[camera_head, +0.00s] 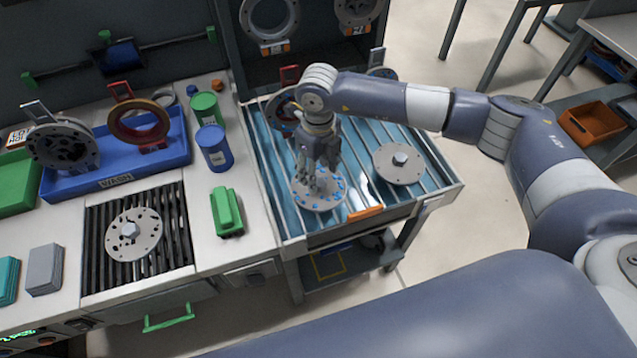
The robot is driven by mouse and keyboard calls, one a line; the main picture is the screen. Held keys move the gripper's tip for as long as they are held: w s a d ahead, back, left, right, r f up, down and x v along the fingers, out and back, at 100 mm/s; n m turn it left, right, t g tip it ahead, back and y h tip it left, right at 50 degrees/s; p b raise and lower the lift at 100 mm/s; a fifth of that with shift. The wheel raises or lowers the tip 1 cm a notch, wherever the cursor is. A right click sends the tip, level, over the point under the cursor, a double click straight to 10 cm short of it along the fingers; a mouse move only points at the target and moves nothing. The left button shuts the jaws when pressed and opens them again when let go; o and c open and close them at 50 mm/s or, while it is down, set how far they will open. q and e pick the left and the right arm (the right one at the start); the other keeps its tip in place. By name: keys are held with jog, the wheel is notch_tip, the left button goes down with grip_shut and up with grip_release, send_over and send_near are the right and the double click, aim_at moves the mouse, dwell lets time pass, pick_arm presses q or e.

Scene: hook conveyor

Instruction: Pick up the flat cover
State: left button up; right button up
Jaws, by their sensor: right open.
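A flat round grey cover (326,201) with blue spots around its face lies on the blue slatted tray (452,187). My right gripper (313,187) points down over this cover, with its fingers apart at the cover's middle. The fingers hide part of the cover, and I cannot tell whether they touch it. A second grey disc with a raised hex hub (399,160) lies to the right on the same tray. My left gripper is not in view.
A blue wash bin (115,181) holds ring parts. Green and blue cans (213,147) and a green block (226,211) stand left of the tray. An orange piece (365,213) sits at the tray's front edge.

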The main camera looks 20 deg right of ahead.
aim_at(319, 181)
notch_tip(319, 181, down, 4)
jog(key=shift+d+f+p, duration=0.1)
jog(key=shift+p, duration=0.5)
jog(key=shift+w, duration=0.15)
jog(key=shift+c, duration=0.8)
grip_shut()
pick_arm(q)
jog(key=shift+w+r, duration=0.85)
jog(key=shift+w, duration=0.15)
